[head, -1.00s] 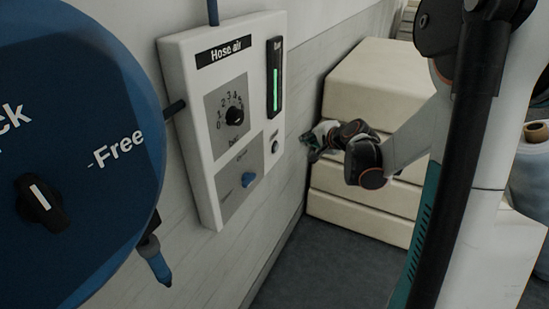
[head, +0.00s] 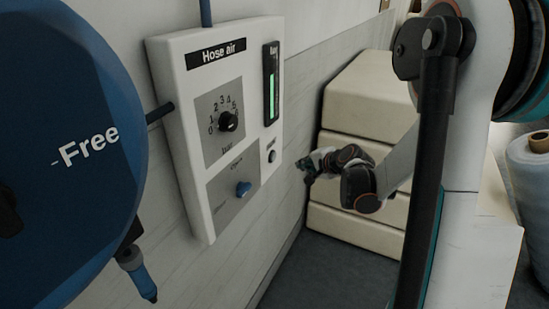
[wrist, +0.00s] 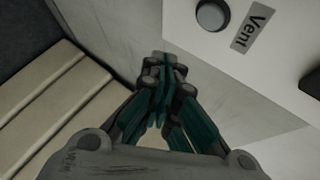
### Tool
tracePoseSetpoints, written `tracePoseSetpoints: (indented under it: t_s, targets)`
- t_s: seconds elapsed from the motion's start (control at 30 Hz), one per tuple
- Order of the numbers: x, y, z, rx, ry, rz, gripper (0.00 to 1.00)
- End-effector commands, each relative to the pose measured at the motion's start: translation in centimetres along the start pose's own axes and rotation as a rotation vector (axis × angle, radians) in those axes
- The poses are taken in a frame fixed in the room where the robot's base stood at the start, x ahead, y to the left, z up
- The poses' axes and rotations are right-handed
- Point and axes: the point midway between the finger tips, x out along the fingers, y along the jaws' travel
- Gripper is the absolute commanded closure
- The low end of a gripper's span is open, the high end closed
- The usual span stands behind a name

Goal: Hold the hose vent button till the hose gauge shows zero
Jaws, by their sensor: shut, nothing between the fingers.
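The white "Hose air" panel (head: 165,75) hangs on the wall. Its vent button (head: 272,156) is a small grey round button at the lower right of the panel. It also shows at the top of the wrist view (wrist: 211,15), beside the "Vent" label (wrist: 255,28). The hose gauge (head: 271,85) is a dark upright strip with a tall green bar, well above empty. My gripper (head: 305,164) is shut and empty, to the right of the panel. In the wrist view its closed fingertips (wrist: 162,60) are below and left of the button, apart from it in the picture.
The panel also has a black numbered dial (head: 228,121) and a blue knob (head: 243,189). A big blue reel marked "Free" (head: 85,190) stands at the left. Cream stacked blocks (head: 365,100) stand behind my gripper. A wrapped roll (head: 532,200) is at the right edge.

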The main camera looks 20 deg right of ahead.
Motion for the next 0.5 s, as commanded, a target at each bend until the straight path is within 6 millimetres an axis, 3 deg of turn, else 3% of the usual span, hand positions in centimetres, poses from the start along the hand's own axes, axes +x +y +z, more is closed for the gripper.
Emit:
tracePoseSetpoints:
  t_s: [0.5]
  targets:
    - [4.1,-3.0,3.0,-0.001,0.000,-0.001,1.00]
